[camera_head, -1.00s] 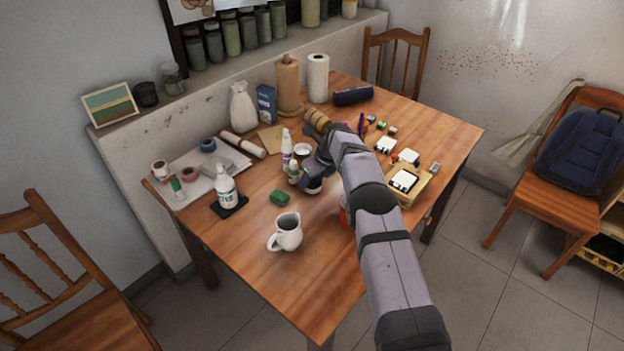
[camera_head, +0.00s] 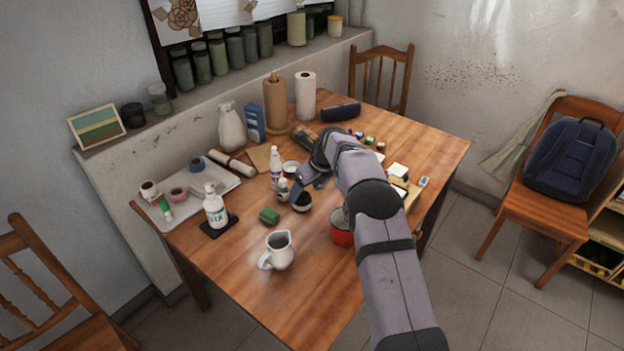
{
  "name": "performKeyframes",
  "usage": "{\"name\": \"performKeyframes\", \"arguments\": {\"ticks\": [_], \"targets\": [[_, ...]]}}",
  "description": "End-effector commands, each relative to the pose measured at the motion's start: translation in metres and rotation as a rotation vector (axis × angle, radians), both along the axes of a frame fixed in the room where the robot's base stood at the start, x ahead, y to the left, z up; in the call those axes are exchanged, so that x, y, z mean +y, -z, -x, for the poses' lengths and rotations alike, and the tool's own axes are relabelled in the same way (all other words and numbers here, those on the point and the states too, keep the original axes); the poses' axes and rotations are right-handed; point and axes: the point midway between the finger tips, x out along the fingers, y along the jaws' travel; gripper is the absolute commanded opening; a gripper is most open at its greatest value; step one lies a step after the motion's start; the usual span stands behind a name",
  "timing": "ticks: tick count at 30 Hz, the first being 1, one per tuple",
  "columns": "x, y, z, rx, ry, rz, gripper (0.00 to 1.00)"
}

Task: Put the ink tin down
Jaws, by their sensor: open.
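A small dark round tin (camera_head: 302,203), which looks like the ink tin, stands upright on the wooden table (camera_head: 325,270). It is right of the green sponge-like block (camera_head: 269,216). My gripper (camera_head: 308,187) is open just above and behind the tin, seemingly apart from it. The fingers are small and partly hidden by my wrist, so the exact gap to the tin is hard to tell.
Small bottles (camera_head: 276,168) and a white bowl (camera_head: 291,167) stand close by at the left. A white jug (camera_head: 278,251) stands in front, and a red pot (camera_head: 342,232) is partly behind my arm.

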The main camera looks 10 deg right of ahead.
Motion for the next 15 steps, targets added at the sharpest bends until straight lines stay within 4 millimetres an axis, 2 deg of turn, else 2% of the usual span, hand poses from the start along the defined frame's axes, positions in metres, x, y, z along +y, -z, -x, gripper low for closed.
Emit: {"name": "performKeyframes", "arguments": {"ticks": [9, 15], "targets": [[-0.011, -0.044, 0.016, -0.001, -0.001, 0.000, 0.66], [-0.015, -0.058, 0.022, 0.001, 0.000, 0.000, 0.66]]}}
